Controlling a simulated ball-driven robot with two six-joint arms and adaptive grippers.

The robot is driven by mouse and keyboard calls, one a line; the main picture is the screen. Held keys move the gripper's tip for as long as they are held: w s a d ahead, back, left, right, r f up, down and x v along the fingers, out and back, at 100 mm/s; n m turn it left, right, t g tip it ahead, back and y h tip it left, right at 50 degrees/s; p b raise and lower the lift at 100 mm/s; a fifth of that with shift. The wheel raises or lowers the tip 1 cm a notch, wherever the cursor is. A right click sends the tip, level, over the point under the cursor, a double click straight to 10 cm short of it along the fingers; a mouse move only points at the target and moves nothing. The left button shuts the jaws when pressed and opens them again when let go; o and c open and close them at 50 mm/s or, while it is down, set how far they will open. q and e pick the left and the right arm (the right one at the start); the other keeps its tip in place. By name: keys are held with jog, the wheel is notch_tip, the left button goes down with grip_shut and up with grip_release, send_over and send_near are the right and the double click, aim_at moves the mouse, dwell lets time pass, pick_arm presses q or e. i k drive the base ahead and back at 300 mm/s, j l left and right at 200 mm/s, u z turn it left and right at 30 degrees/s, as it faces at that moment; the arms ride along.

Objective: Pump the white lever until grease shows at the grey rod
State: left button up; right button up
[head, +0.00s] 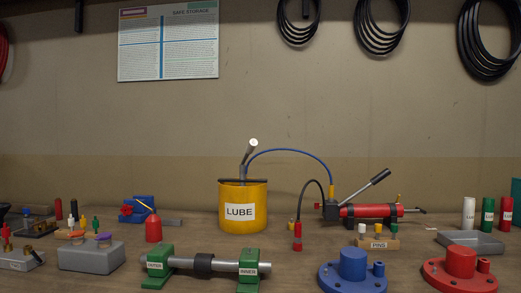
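A yellow drum (243,214) labelled LUBE stands mid-bench. A lever with a pale, whitish grip (252,147) tilts up to the right from its top. I see no grease on the rod at this size. Neither gripper is in view.
A black hose (308,183) from the pump hangs to a red end piece (297,238). Blue (352,270) and red (460,270) flanged parts stand at front right. White, green and red tubes (468,213) stand far right. A grey block (91,257) sits left.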

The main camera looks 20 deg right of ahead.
aim_at(253, 143)
jog(key=i+z, duration=0.25)
jog(key=i, duration=0.15)
jog(key=i+j+z, duration=0.15)
jog(key=i+z, duration=0.15)
jog(key=i, duration=0.15)
jog(key=i+j+z, duration=0.25)
jog(key=i, duration=0.15)
